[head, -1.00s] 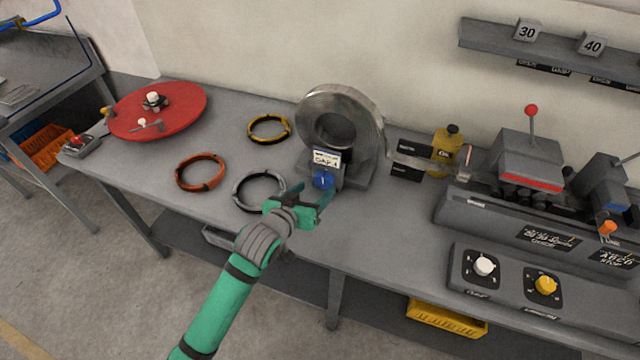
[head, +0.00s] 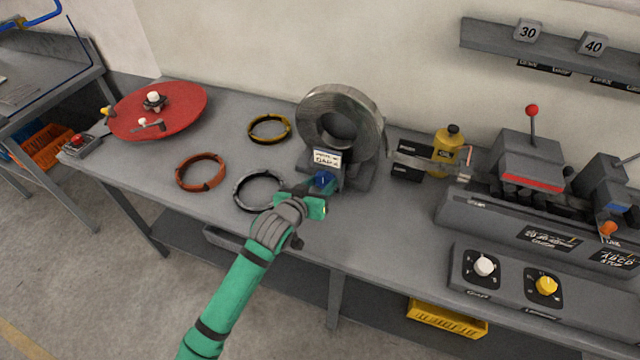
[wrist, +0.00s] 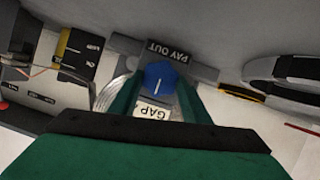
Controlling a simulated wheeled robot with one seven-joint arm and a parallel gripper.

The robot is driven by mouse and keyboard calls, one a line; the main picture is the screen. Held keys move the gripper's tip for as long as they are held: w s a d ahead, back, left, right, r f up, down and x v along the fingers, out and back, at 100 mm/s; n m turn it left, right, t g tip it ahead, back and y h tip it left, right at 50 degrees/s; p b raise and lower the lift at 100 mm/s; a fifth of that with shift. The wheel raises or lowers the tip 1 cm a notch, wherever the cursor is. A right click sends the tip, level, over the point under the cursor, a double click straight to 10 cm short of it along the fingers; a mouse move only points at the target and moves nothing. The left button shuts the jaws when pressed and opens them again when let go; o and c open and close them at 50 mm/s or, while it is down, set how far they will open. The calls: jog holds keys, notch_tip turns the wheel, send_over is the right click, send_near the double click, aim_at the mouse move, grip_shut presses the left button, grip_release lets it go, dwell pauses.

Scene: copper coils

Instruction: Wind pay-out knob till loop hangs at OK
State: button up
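The blue pay-out knob (head: 325,180) sits on the front of the stand under the upright grey metal coil (head: 312,100). In the wrist view the knob (wrist: 161,76) has a white pointer line and lies between my fingertips, below the PAY OUT label (wrist: 168,52). My green gripper (wrist: 158,100) has its fingers apart, one on each side of the knob; whether they touch it cannot be told. A metal strip (head: 425,163) runs right from the coil past dark labelled plates (head: 407,168).
A yellow bottle (head: 446,150) stands behind the strip, and a grey machine (head: 530,165) with a red-knobbed lever is on the right. Orange (head: 181,184), yellow (head: 253,136) and dark grey rings (head: 238,202) lie left of the coil. A red disc (head: 190,105) is farther left.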

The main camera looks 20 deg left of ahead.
jog(key=shift+m, duration=0.3)
jog(key=m+y, duration=0.2)
jog(key=m, duration=0.1)
jog(key=shift+d+y, duration=0.3)
jog(key=m+y, duration=0.1)
jog(key=m, duration=0.1)
jog(key=m+t+y, duration=0.1)
jog(key=shift+d+f+m, duration=0.1)
jog(key=shift+d+m, duration=0.1)
jog(key=shift+m, duration=0.2)
jog(key=shift+y, duration=0.3)
